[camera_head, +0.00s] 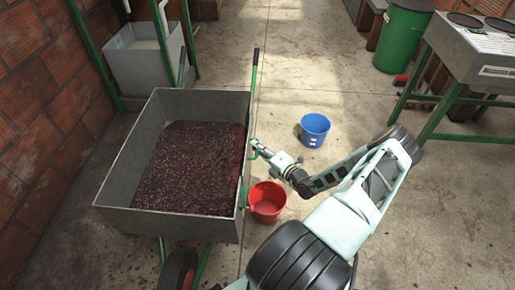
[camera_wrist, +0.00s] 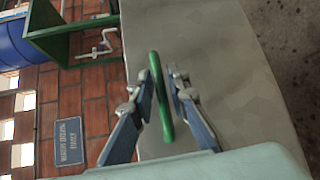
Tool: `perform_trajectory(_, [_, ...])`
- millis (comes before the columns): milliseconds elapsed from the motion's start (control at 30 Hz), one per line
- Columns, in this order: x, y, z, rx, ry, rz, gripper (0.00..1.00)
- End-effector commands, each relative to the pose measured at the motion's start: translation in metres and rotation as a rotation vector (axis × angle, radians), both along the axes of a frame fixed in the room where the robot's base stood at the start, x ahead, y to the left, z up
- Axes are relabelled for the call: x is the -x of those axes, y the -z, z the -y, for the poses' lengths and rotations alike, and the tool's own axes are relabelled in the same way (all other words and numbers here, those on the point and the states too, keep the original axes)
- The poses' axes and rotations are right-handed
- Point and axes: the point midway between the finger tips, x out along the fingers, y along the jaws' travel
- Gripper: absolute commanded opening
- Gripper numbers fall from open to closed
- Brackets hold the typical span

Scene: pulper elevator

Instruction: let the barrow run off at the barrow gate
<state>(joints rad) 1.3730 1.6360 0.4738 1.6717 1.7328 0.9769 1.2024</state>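The grey barrow (camera_head: 228,228) stands at left centre in the head view, holding a heap of dark red fruit (camera_head: 195,165). A slim green handle (camera_head: 262,149) shows on its right wall. In the wrist view the green bar (camera_wrist: 159,95) lies between my fingers, in front of the barrow's grey wall (camera_wrist: 215,60). My gripper (camera_head: 262,146), also in the wrist view (camera_wrist: 162,72), has its fingers either side of the bar, with a narrow gap on the right. The gate opening itself is not clearly visible.
A red bucket (camera_head: 268,203) stands on the floor against the barrow's right side, below my gripper. A blue bucket (camera_head: 314,128) stands beyond. A grey tub (camera_head: 150,65) and brick wall (camera_head: 40,110) are at left; a green-legged bench (camera_head: 445,105) is at right.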

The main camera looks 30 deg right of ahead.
Motion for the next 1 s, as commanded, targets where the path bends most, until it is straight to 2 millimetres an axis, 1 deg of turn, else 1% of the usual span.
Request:
perform_trajectory(67, [0.0,0.0,0.0,0.0,0.0,0.0,0.15])
perform_trajectory(100, [0.0,0.0,0.0,0.0,0.0,0.0,0.13])
perform_trajectory(200, [0.0,0.0,0.0,0.0,0.0,0.0,0.02])
perform_trajectory(233, [0.0,0.0,0.0,0.0,0.0,0.0,0.0])
perform_trajectory(733, [0.002,0.002,0.001,-0.005,0.0,0.005,0.0])
perform_trajectory(1000, [0.011,0.012,0.014,-0.074,0.001,0.057,0.0])
